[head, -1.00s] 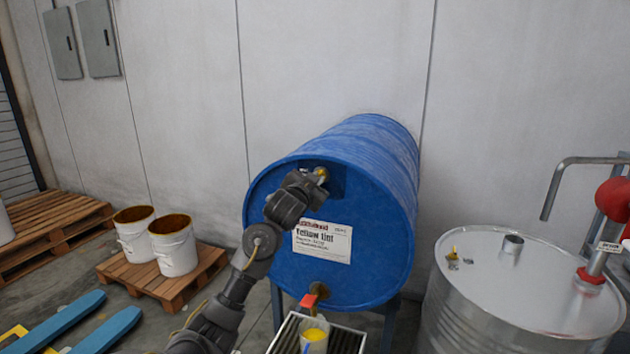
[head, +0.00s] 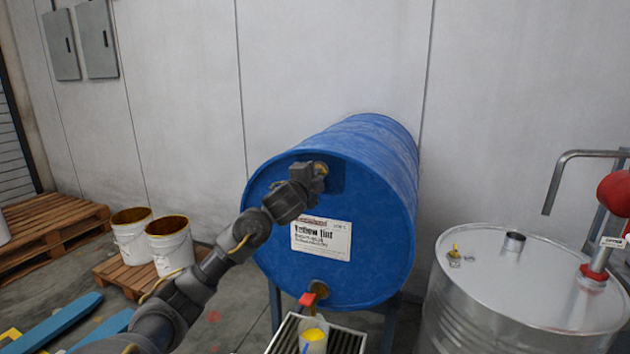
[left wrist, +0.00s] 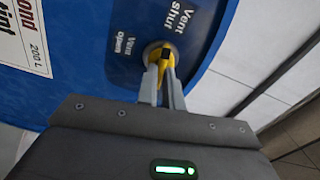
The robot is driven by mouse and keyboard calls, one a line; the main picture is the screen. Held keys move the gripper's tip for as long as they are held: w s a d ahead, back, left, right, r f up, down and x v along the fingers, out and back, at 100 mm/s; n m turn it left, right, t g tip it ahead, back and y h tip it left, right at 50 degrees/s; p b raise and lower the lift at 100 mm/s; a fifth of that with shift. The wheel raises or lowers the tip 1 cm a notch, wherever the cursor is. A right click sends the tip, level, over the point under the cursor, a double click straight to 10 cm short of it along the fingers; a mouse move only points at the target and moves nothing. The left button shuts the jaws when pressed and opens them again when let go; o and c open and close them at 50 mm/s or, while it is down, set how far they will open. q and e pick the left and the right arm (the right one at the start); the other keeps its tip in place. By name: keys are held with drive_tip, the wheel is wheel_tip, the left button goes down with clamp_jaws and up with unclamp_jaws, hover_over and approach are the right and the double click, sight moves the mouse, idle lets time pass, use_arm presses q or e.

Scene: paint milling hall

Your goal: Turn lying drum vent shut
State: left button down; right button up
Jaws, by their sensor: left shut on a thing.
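The blue drum (head: 385,220) lies on its side on a stand, its round end facing me with a white Yellow Tint label. The yellow vent handle (left wrist: 167,62) sits in a round fitting near the top of that end. My left gripper (head: 320,178) is at the vent and mostly hides it in the head view. In the left wrist view its two fingers (left wrist: 162,86) are shut on the yellow handle. White "Vent shut" and "Vent open" markings (left wrist: 180,20) show beside the fitting. Which marking the handle points at is hard to tell. My right gripper is out of view.
A red-handled tap (head: 307,299) is low on the drum end, above a container of yellow liquid (head: 314,338) on a grate. A steel drum (head: 520,290) stands at right. White buckets (head: 170,247) sit on a pallet at left. A wall is close behind.

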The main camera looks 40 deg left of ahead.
use_arm(q)
drive_tip(key=shift+f+m+b, duration=0.1)
drive_tip(key=shift+m+b, duration=0.25)
drive_tip(key=shift+m, duration=0.45)
drive_tip(key=c, duration=1.5)
unclamp_jaws()
drive_tip(key=shift+c, duration=0.2)
drive_tip(key=shift+s+d, duration=0.1)
drive_tip(key=p+v, duration=0.1)
drive_tip(key=v, duration=0.9)
drive_tip(key=shift+s, duration=0.25)
